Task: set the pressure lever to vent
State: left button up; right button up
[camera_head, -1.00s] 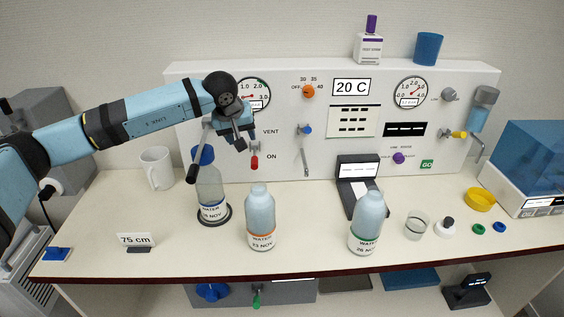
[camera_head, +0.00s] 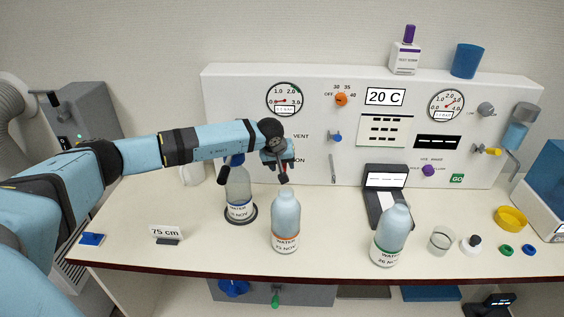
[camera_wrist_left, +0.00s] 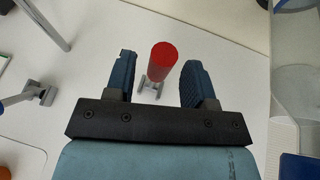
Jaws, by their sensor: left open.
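The pressure lever shows in the left wrist view as a red cylindrical handle (camera_wrist_left: 162,62) on a small grey bracket on the white panel. In the head view my left gripper (camera_head: 280,165) hides the lever. The VENT label (camera_head: 301,136) shows just above and right of the gripper; the ON label (camera_head: 288,160) is partly covered. In the left wrist view my left gripper (camera_wrist_left: 158,80) is open, with one blue finger on each side of the red handle and a visible gap to both. My right gripper is not in view.
A water bottle (camera_head: 238,190) in a dark ring stands below my left forearm. An orange-banded bottle (camera_head: 285,222) stands in front of the gripper. A blue-tipped valve (camera_head: 335,138) with a metal spout is to its right. A white mug (camera_head: 192,174) is partly hidden behind the arm.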

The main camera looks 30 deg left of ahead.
pick_arm(q)
jog(key=shift+f, duration=0.1)
grip_shut()
jog(key=shift+w+r, duration=0.1)
jog(key=shift+r, duration=0.1)
jog(key=shift+w+a+r+g+h, duration=0.15)
jog(key=shift+r+g+h, duration=0.15)
jog(key=shift+r+g, duration=0.2)
jog(key=shift+w+a+r+g+h, duration=0.1)
jog(key=shift+w+r+g+h, duration=0.05)
jog(key=shift+r+g+h, duration=0.3)
jog(key=g+b, duration=0.1)
jog(key=r+g+h, duration=0.1)
jog(key=w+r+g+b, duration=0.1)
jog(key=shift+a+n+h+b, duration=0.25)
jog(key=shift+n+b, duration=0.05)
jog(key=shift+w+a+r+g+h+b, duration=0.2)
jog(key=shift+w+r+g+h+b, duration=0.1)
jog(key=shift+r+g+b, duration=0.2)
